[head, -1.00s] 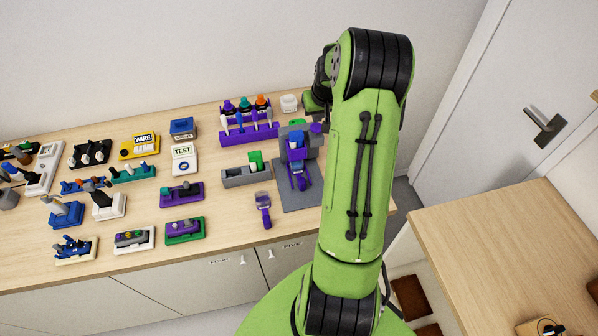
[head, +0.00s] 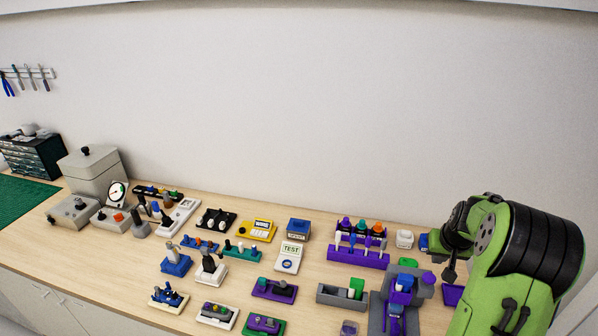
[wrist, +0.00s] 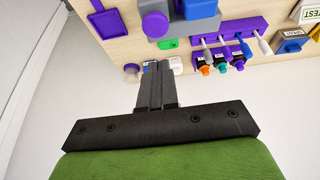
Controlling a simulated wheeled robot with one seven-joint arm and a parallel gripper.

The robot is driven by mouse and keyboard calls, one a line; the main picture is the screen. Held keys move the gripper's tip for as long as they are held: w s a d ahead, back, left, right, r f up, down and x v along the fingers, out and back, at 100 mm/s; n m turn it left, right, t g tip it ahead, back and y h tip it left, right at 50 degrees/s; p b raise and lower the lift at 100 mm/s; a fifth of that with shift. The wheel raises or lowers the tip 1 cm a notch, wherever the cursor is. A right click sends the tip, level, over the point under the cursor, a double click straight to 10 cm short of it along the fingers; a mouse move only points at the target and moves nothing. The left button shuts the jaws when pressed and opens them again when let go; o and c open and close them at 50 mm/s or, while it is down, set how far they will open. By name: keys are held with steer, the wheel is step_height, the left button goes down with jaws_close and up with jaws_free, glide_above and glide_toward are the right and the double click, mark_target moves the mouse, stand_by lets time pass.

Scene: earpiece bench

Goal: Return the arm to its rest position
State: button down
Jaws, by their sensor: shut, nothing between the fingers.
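My gripper shows in the wrist view (wrist: 153,82) with its two dark fingers together and nothing between them. It is above the right end of the bench, close to a purple-capped grey fixture (wrist: 190,18) and a purple rack (wrist: 235,33) in that view. In the head view my green arm stands folded at the right edge, and the fingertips are hard to make out there. The same purple rack (head: 358,257) stands left of my arm in the head view.
The bench top (head: 140,262) carries several small coloured fixtures, a TEST box (head: 290,257) and a grey bin (head: 341,297). A lidded grey box (head: 94,172) stands far left by a green mat (head: 22,197).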

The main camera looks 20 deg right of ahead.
steer(key=s+a+r+n+b, duration=0.25)
steer(key=a+r, duration=0.25)
steer(key=a, duration=0.6)
steer(key=s+a+r+n+b, duration=0.1)
steer(key=s+a+r+b, duration=0.3)
steer(key=a, duration=0.7)
steer(key=s+a+f+n+t+y+b, duration=0.1)
steer(key=s+a+f+n+y, duration=0.1)
steer(key=s+a, duration=0.9)
steer(key=s, duration=0.3)
steer(key=shift+s+t, duration=0.3)
steer(key=shift+s, duration=0.05)
